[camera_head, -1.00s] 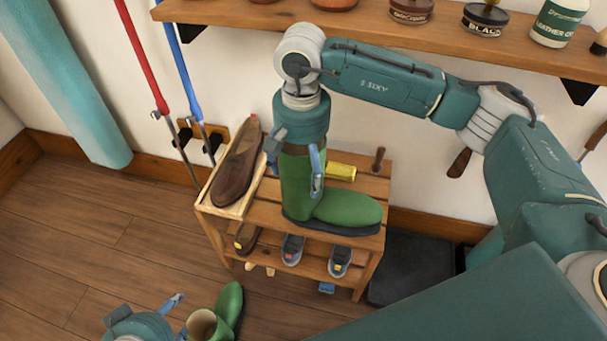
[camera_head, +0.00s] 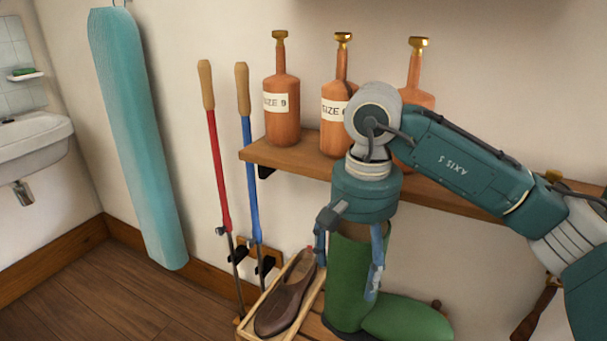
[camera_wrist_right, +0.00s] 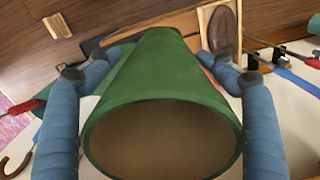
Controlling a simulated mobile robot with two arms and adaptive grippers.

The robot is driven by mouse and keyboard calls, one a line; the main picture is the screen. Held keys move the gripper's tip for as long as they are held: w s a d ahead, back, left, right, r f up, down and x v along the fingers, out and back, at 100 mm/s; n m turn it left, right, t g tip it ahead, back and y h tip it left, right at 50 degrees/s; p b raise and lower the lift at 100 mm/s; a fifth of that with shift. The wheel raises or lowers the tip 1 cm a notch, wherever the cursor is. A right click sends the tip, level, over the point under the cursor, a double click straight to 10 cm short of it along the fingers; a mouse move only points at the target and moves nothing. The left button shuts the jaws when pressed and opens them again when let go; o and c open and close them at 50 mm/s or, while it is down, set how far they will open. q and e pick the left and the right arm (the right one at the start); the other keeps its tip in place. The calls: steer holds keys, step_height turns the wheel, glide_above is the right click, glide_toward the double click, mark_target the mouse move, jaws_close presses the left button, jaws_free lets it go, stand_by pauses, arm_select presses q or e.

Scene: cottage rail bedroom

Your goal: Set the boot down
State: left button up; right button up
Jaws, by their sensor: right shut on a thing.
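The green boot (camera_head: 346,285) stands upright beside a brown shoe, its toe pointing right. My right gripper (camera_head: 348,252) comes down from above and is shut on the upper shaft, one finger on each side. In the right wrist view the boot's round opening (camera_wrist_right: 160,140) faces the camera, between the two blue fingers of the right gripper (camera_wrist_right: 160,85). The wooden rack (camera_head: 310,328) shows only in part under the boot. I cannot tell whether the sole rests on it. My left gripper is out of view.
The brown shoe (camera_head: 287,293) lies in a light wooden tray (camera_head: 262,300) left of the boot. A wall shelf (camera_head: 293,160) with several orange bottles is above, close behind my right arm. Red (camera_head: 217,170) and blue (camera_head: 250,180) rods stand left of the rack.

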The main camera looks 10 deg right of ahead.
steer(key=s+a+f+n, duration=0.1)
steer(key=s+a+n, duration=0.3)
steer(key=s+a, duration=0.3)
steer(key=shift+s+a+f, duration=0.15)
steer(key=shift+s+f, duration=0.05)
steer(key=shift+s, duration=0.8)
steer(key=shift+s+a, duration=0.15)
steer(key=shift+s, duration=0.2)
steer(key=shift+f, duration=0.15)
